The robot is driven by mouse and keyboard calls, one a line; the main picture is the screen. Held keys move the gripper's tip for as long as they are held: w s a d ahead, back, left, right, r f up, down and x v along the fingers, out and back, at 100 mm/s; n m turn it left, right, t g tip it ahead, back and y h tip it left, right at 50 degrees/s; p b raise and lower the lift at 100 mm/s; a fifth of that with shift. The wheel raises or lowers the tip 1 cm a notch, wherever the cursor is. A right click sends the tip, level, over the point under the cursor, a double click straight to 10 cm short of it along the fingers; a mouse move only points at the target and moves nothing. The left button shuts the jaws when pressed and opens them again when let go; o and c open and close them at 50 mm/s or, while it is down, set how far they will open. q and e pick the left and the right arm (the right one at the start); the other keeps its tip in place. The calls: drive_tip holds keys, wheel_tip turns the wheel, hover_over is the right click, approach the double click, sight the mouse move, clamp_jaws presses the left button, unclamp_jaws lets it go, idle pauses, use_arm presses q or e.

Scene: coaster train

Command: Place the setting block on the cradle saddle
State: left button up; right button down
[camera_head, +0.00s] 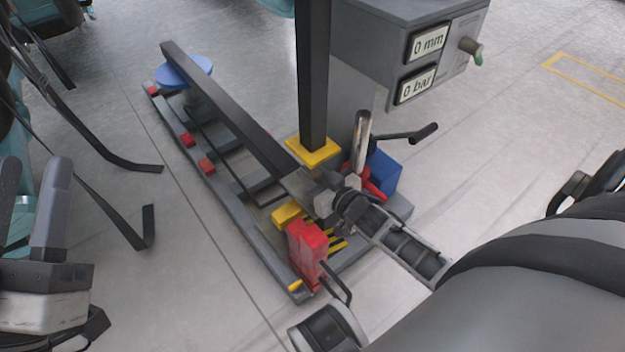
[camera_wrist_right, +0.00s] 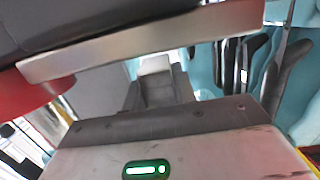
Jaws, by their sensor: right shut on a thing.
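My right gripper (camera_head: 342,203) reaches in from the right over the near end of the long grey rig. It is shut on a small pale grey block, seemingly the setting block (camera_head: 323,204). In the right wrist view a pale block (camera_wrist_right: 154,65) shows at the far end of the dark fingers. A yellow block (camera_head: 286,213) sits on the rig just left of the gripper; I cannot tell whether it is the cradle saddle. The gripper hides part of the rig there. My left gripper (camera_head: 32,205) is open and empty at the left edge, well away from the rig.
A red upright block (camera_head: 307,250) with a black handle stands at the rig's near end. A dark post with a yellow collar (camera_head: 314,151) rises behind the gripper. A blue box (camera_head: 384,172) and a grey gauge cabinet (camera_head: 400,50) stand close by. Black straps (camera_head: 95,140) hang at left.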

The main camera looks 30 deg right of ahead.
use_arm(q)
drive_tip(key=shift+s+r+m+h, duration=0.1)
drive_tip(key=shift+r+m+h, duration=0.15)
drive_tip(key=shift+m+h, duration=0.05)
drive_tip(key=shift+s+r+m+h, duration=0.15)
drive_tip(key=shift+r+m+h, duration=0.15)
drive_tip(key=shift+m+h, duration=0.15)
use_arm(e)
drive_tip(key=shift+f, duration=0.5)
use_arm(q)
drive_tip(key=shift+r+m+b, duration=0.1)
drive_tip(key=shift+m+b, duration=0.15)
drive_tip(key=shift+b, duration=0.05)
use_arm(e)
drive_tip(key=shift+f, duration=0.1)
drive_tip(key=c, duration=1.1)
unclamp_jaws()
drive_tip(key=shift+f, duration=0.1)
use_arm(q)
drive_tip(key=shift+r, duration=0.25)
use_arm(e)
drive_tip(key=shift+a, duration=0.1)
